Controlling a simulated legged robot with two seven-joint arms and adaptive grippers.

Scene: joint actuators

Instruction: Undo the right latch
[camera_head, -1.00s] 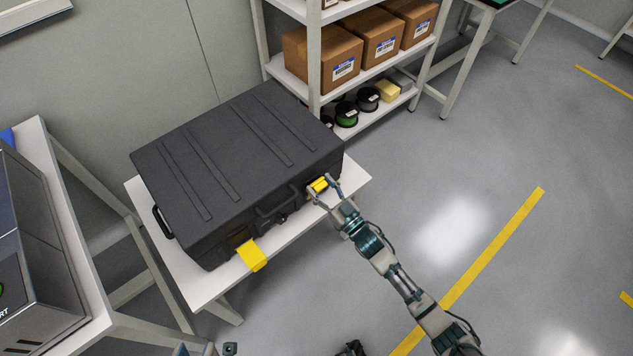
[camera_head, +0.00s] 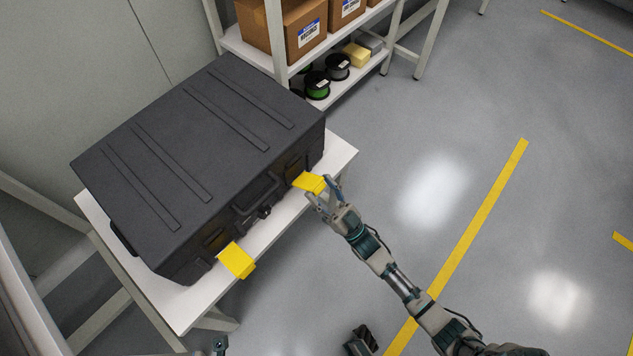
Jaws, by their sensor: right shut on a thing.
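A dark grey hard case (camera_head: 195,150) lies closed on a white table. Its right latch (camera_head: 308,182) is a yellow flap that now sticks outward from the case front. My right gripper (camera_head: 320,193) is shut on the outer edge of this flap. The left latch (camera_head: 236,261) is a yellow flap that also sticks out, folded down from the case. A dark handle (camera_head: 257,198) sits between the two latches. A small tip of what seems my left gripper (camera_head: 220,344) shows at the bottom edge; its jaws cannot be made out.
The white table (camera_head: 343,152) has a narrow bare strip in front of the case. A shelf with cardboard boxes (camera_head: 285,27) and spools (camera_head: 317,86) stands behind. The grey floor to the right is open, with yellow lines (camera_head: 470,220).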

